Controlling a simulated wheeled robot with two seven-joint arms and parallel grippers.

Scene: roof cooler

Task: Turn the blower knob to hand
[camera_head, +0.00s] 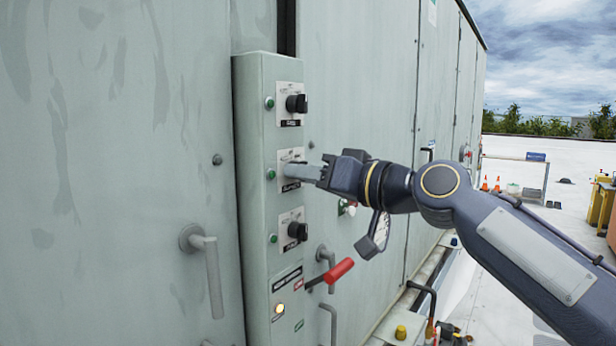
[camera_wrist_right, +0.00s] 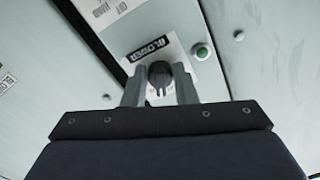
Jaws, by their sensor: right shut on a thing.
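The control box (camera_head: 255,160) is a tall, narrow grey-green panel with black knobs on white plates, one above another. The blower knob (camera_wrist_right: 160,74) is dark and round, next to a label reading BLOWER (camera_wrist_right: 147,50) in the right wrist view. My right gripper (camera_head: 294,171) reaches the middle plate from the right. Its two fingers (camera_wrist_right: 160,84) stand on either side of the knob and are shut on it. In the head view the fingers hide this knob. Its pointer direction cannot be read clearly. My left gripper is in neither view.
Another knob (camera_head: 297,103) sits above and one (camera_head: 298,231) below. Green lamps (camera_head: 270,173) line the box. A red-handled lever (camera_head: 338,270) sticks out below my right wrist. A door handle (camera_head: 206,268) is at the left. Open roof lies at the far right.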

